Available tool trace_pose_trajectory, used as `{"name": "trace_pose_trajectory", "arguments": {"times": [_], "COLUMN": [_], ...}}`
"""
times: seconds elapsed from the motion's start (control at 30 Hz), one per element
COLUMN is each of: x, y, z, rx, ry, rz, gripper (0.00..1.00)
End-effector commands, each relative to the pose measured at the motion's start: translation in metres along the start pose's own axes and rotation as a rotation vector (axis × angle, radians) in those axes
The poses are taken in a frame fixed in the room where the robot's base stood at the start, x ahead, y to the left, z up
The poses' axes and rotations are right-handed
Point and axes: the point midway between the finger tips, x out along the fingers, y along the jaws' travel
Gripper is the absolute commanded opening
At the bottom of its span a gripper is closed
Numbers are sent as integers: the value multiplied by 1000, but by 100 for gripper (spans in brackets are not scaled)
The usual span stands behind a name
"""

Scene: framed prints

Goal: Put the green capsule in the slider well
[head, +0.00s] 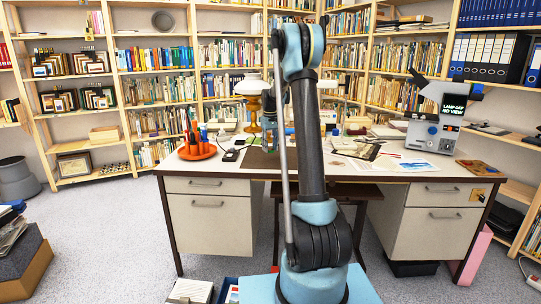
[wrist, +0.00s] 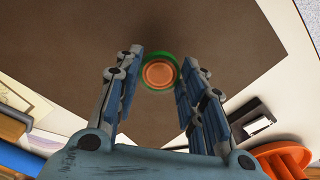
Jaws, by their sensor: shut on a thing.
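The green capsule (wrist: 158,57) shows in the wrist view as a green ring around an orange round face. It sits between the fingertips of my gripper (wrist: 161,70), which is shut on it. Beneath it is the brown mat (wrist: 225,30) on the desk; I cannot tell the gap between them. I cannot pick out the slider well in either view.
An orange tray (head: 197,153) with upright tools stands left of my gripper, with a black device (head: 231,155) beside it. A lamp (head: 252,88) stands behind.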

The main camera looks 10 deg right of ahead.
Motion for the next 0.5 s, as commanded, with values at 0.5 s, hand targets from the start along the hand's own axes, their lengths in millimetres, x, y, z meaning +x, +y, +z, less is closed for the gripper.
{"name": "trace_pose_trajectory", "arguments": {"times": [0.5], "x": [36], "y": [0], "z": [0], "rx": [0], "ry": [0], "rz": [0], "gripper": [14]}}
